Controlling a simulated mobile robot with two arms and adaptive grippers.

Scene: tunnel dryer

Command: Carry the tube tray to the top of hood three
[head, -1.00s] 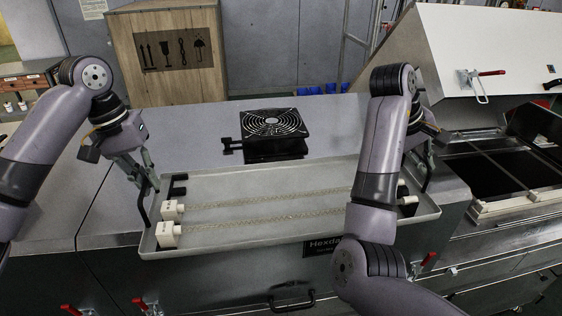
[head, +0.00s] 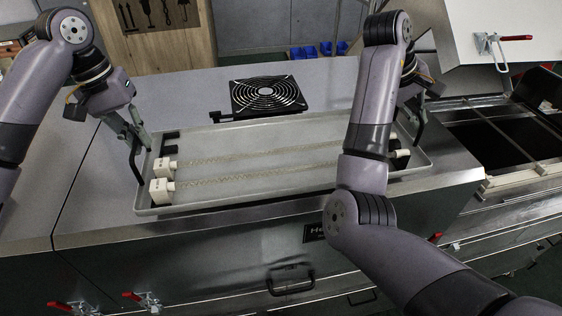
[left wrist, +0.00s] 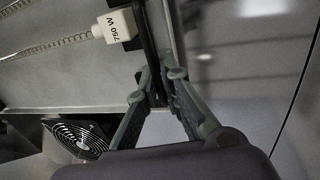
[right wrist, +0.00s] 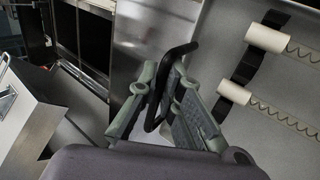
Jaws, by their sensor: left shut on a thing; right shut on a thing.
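The tube tray (head: 255,187) is a shallow grey tray with two thin coiled tubes (head: 250,177) and white end blocks (head: 162,191). It looks level over the grey hood top (head: 100,150); I cannot tell whether it touches. My left gripper (head: 138,150) is shut on the black handle at the tray's left end, also seen in the left wrist view (left wrist: 153,85). My right gripper (head: 417,115) is shut on the black handle at the right end; the right wrist view shows this handle (right wrist: 160,95) between the fingers. My right arm hides part of the tray's right end.
A wooden crate (head: 150,45) is behind. To the right are an open compartment (head: 490,140) and a raised lid (head: 480,30). Red-handled latches (head: 140,298) line the front.

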